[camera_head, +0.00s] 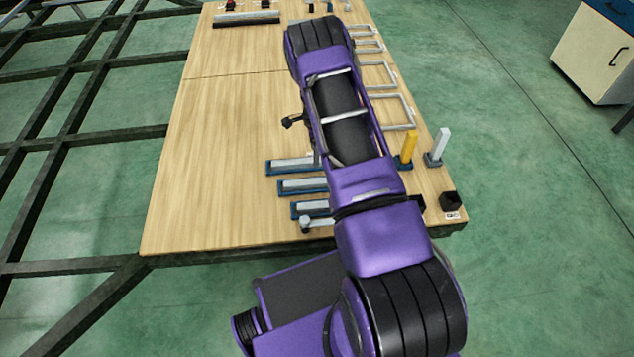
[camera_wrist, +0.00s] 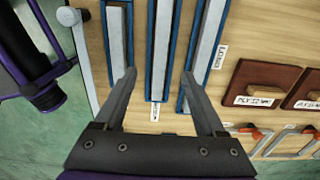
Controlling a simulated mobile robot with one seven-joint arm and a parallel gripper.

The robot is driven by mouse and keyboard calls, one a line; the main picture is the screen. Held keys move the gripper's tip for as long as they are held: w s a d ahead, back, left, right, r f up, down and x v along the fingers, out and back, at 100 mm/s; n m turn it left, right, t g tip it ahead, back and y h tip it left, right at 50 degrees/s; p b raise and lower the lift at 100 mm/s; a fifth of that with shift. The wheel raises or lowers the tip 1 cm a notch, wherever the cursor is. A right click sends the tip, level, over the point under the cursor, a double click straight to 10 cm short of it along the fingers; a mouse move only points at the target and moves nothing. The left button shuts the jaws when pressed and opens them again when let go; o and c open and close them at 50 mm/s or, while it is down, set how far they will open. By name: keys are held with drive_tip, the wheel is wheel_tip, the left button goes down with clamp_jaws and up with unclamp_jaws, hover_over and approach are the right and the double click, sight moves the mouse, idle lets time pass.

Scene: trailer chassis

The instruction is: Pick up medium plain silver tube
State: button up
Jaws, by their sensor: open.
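Three plain silver tubes lie side by side in blue holders. In the wrist view they are a left tube (camera_wrist: 116,45), a middle tube (camera_wrist: 163,45) and a right tube (camera_wrist: 210,40). The middle one appears to be the medium tube; it also shows in the head view (camera_head: 303,184), its right end hidden by my arm. My gripper (camera_wrist: 160,76) is open and empty, its fingers on either side of the middle tube's near end. Whether the fingertips are above or level with the tube I cannot tell. The gripper is not clearly visible in the head view.
A grey rod with a round end (camera_wrist: 68,16) lies left of the tubes. Brown labelled blocks (camera_wrist: 262,84) and orange-handled clamps (camera_wrist: 278,140) are to the right. In the head view, upright yellow (camera_head: 408,147) and silver (camera_head: 440,144) posts stand near the table's right edge.

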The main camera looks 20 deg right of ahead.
drive_tip(key=b, duration=0.1)
hover_over(314, 181)
drive_tip(key=f, duration=0.8)
drive_tip(key=shift+s+d+f, duration=0.15)
drive_tip(key=shift+d+f, duration=0.05)
drive_tip(key=shift+f, duration=0.15)
drive_tip(key=shift+w+a+f+b, duration=0.1)
drive_tip(key=shift+f+b, duration=0.2)
drive_tip(key=shift+f, duration=1.2)
drive_tip(key=shift+w+a+f+b, duration=0.1)
drive_tip(key=shift+f+b, duration=0.15)
drive_tip(key=shift+f, duration=1.25)
clamp_jaws()
